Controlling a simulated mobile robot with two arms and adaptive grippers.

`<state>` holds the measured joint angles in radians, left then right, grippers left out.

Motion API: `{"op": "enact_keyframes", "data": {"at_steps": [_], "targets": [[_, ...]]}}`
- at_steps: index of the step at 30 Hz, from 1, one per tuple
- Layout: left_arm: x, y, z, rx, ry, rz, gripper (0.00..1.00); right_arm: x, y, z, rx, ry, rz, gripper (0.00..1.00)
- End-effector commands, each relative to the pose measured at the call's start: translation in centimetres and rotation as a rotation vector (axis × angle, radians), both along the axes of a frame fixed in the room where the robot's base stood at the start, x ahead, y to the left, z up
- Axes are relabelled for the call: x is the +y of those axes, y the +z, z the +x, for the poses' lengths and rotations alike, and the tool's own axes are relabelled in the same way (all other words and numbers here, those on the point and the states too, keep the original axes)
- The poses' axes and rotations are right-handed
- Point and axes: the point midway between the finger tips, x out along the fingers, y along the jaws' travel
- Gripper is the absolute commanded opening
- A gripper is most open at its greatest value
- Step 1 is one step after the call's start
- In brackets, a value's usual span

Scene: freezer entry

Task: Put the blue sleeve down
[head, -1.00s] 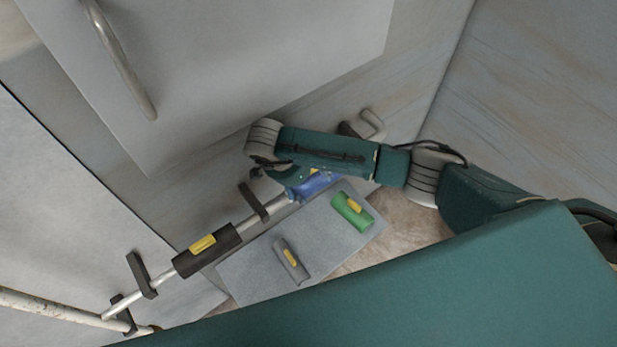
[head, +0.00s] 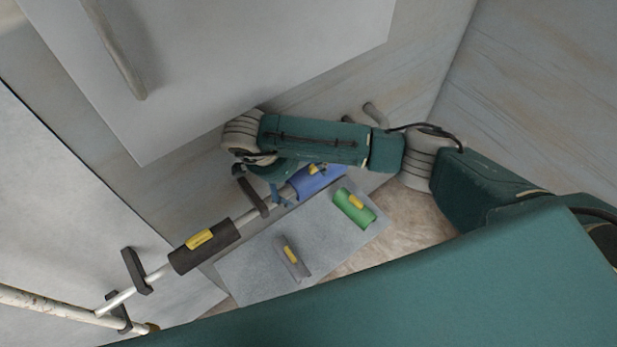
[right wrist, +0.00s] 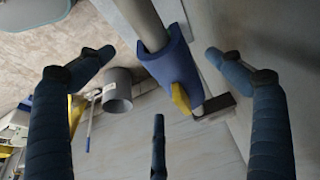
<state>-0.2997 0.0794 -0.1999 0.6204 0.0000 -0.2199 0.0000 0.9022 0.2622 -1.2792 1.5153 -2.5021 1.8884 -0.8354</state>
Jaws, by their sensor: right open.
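The blue sleeve (head: 320,180), with a yellow tab, sits on the upper right stretch of the pale pipe (head: 245,217), just past a dark bracket. In the right wrist view the blue sleeve (right wrist: 168,62) hugs the pipe (right wrist: 143,18), its yellow tab facing me. My right gripper (head: 279,187) is beside the sleeve's left end, its fingers partly hidden by my arm. In the right wrist view my right gripper (right wrist: 160,55) is open, its fingers spread on either side of the sleeve with clear gaps. My left gripper is out of view.
A grey tray (head: 240,270) below the pipe bears a green sleeve (head: 354,208) and a grey sleeve (head: 292,257). A dark sleeve (head: 204,246) sits farther down the pipe. Dark brackets (head: 136,270) hold the pipe close to the wall.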

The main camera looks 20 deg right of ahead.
Motion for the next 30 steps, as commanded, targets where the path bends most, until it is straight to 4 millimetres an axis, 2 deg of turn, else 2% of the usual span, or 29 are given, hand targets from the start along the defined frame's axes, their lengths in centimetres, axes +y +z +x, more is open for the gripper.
{"op": "enact_keyframes", "data": {"at_steps": [1,6,12,17,30], "targets": [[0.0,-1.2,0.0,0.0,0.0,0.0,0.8,1.4,-0.4,-0.3,-0.004,0.005,0.002,0.92],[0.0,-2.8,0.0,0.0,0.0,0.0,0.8,5.1,-0.3,-1.6,-0.004,0.004,0.003,0.92],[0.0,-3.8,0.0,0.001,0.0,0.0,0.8,7.8,-0.1,-2.6,-0.003,0.002,0.001,0.92],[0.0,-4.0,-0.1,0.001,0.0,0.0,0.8,8.6,0.0,-3.0,-0.002,-0.001,0.0,0.92],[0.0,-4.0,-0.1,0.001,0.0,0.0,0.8,8.7,0.1,-3.0,-0.002,-0.001,0.001,0.92]]}}
